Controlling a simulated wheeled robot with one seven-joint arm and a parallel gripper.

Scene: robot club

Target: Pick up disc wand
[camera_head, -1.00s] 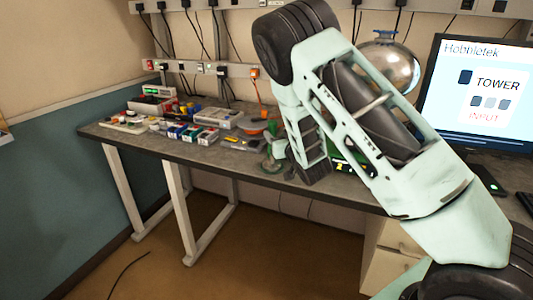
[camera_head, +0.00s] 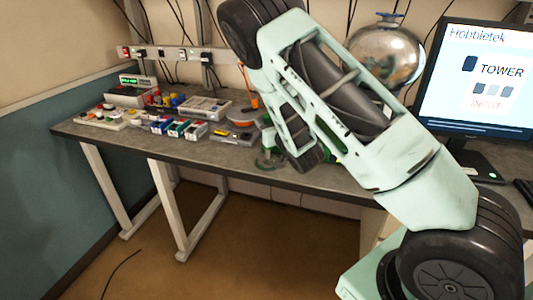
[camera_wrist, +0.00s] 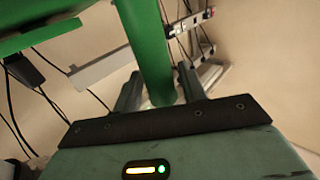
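The disc wand (camera_wrist: 153,55) shows in the wrist view as a thick green rod with a wide green part at the top left. The rod passes between the two fingers of my gripper (camera_wrist: 160,85), with a finger close against each side. My gripper looks shut on it; the actual contact is hard to see. In the head view my own arm hides the fingers. Bits of green (camera_head: 267,162) show beside the end of my arm above the bench; I cannot tell there how the wand stands.
A shiny metal sphere (camera_head: 387,55) and a monitor (camera_head: 480,80) stand at the right. A socket strip (camera_head: 165,53) runs along the wall.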

